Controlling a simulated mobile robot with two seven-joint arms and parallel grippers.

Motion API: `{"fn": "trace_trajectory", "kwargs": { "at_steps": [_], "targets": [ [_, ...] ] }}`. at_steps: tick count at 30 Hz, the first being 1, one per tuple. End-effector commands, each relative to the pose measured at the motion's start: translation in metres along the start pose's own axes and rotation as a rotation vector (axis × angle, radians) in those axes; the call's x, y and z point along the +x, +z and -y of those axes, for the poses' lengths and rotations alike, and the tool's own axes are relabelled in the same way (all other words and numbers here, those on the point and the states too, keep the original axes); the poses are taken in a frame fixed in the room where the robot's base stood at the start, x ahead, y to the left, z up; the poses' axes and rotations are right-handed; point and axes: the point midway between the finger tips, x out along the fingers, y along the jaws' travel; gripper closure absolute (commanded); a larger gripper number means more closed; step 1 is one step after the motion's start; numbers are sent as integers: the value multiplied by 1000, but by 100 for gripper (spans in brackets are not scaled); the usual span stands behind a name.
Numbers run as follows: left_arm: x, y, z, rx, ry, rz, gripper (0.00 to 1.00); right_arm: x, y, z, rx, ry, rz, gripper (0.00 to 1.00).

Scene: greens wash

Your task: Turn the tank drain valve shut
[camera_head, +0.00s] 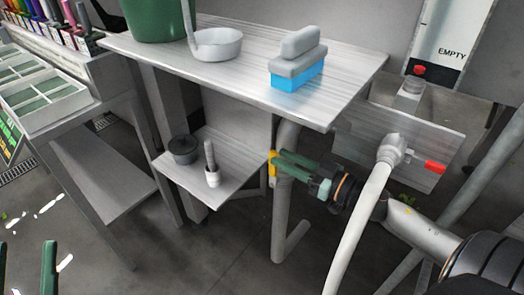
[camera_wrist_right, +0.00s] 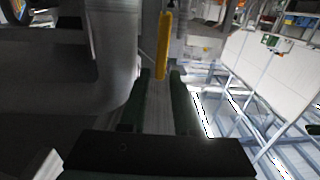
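The drain valve's yellow lever (camera_head: 272,168) stands roughly upright beside the grey drain pipe (camera_head: 283,215), below the bench's right part. My right gripper (camera_head: 279,163) reaches in from the right, with its green fingers at the lever. In the right wrist view the yellow lever (camera_wrist_right: 163,45) lies ahead of and in line with the gap between the two fingertips (camera_wrist_right: 161,75). The fingers are apart, and I see no clear contact with the lever. The valve body is largely hidden. My left gripper (camera_head: 25,268) is at the lower left, fingers wide apart and empty.
The bench (camera_head: 160,50) holds a green bucket (camera_head: 152,18), a white pan (camera_head: 218,45) and a grey-and-blue block (camera_head: 297,75). A lower shelf (camera_head: 228,150) carries small items. A white hose (camera_head: 358,225) and red-handled valve (camera_head: 434,167) are close to my right arm.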

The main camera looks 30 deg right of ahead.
Motion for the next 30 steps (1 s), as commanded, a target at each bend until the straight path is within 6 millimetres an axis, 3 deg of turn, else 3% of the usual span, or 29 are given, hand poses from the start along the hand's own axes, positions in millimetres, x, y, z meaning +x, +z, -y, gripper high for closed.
{"fn": "trace_trajectory", "kwargs": {
  "at_steps": [4,15,30],
  "targets": [
    [1,-14,0,15,3,-58,50,21,-1,0,-5,0,-2,70],
    [1,-17,1,18,4,-69,50,58,-1,0,0,1,-1,70],
    [1,-14,0,15,4,-59,50,66,0,0,0,2,1,70]
  ]
}}
